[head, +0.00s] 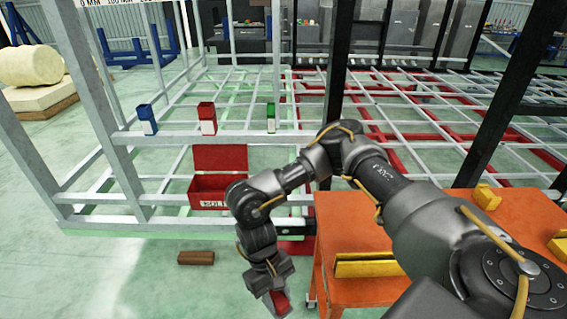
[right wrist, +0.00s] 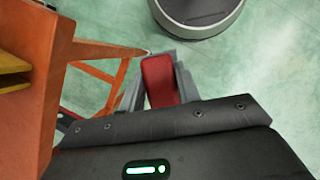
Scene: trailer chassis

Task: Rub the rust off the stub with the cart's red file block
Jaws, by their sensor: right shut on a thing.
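My right gripper (head: 274,285) is shut on the red file block (head: 281,303) and holds it low over the floor, left of the orange cart (head: 345,215). In the right wrist view the red block (right wrist: 158,80) sits between the two grey fingers. A short dark piece (head: 295,226) juts from the frame's lower rail beside the cart, above and behind the gripper. It may be the stub, but I cannot make out rust on it. The block is apart from it. My left gripper is not in view.
Yellow blocks (head: 487,196) and a yellow angle piece (head: 368,265) are on the cart. An open red box (head: 220,188) stands at the frame. A brown block (head: 196,257) lies on the floor. Blue, red and green holders sit on a rail. Floor at lower left is clear.

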